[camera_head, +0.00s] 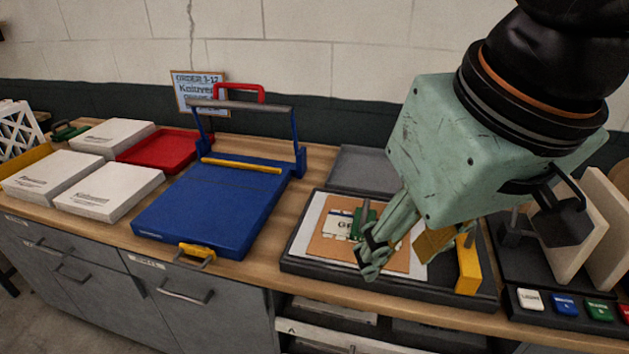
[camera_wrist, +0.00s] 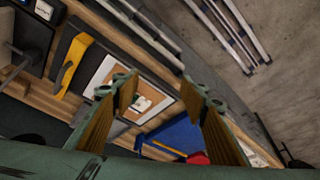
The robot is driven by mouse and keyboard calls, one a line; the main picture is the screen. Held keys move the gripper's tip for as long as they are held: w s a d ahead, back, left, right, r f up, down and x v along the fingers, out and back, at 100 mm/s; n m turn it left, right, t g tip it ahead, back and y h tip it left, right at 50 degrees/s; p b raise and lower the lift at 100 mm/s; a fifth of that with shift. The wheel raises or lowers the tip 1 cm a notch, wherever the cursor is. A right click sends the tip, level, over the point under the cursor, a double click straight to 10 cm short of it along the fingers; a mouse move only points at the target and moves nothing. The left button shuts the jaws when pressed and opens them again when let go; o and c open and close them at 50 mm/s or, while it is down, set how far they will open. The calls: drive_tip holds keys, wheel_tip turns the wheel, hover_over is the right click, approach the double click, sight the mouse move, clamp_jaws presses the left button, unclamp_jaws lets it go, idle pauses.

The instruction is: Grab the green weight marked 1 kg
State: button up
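A small green block (camera_head: 361,219) stands on the brown mat in the dark tray; I take it for the green weight, but no 1 kg mark is readable. It is partly hidden behind a finger of my gripper (camera_head: 405,252). A white card (camera_head: 337,223) with dark letters lies beside it. My gripper hangs over the tray, tilted. In the wrist view my gripper (camera_wrist: 163,90) is open, its two fingers wide apart with nothing held. The card shows small between them there; the green block is too small to tell.
The dark tray (camera_head: 300,266) lies near the counter's front edge, with a yellow upright part (camera_head: 468,265) at its right. A blue press with a raised handle (camera_head: 215,205) stands left of it. White boxes (camera_head: 108,191) and a red tray (camera_head: 160,149) lie further left. Cream panels (camera_head: 562,235) stand right.

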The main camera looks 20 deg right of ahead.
drive_tip(key=shift+o, duration=0.2)
drive_tip(key=o, duration=1.3)
drive_tip(key=shift+w+r, duration=0.1)
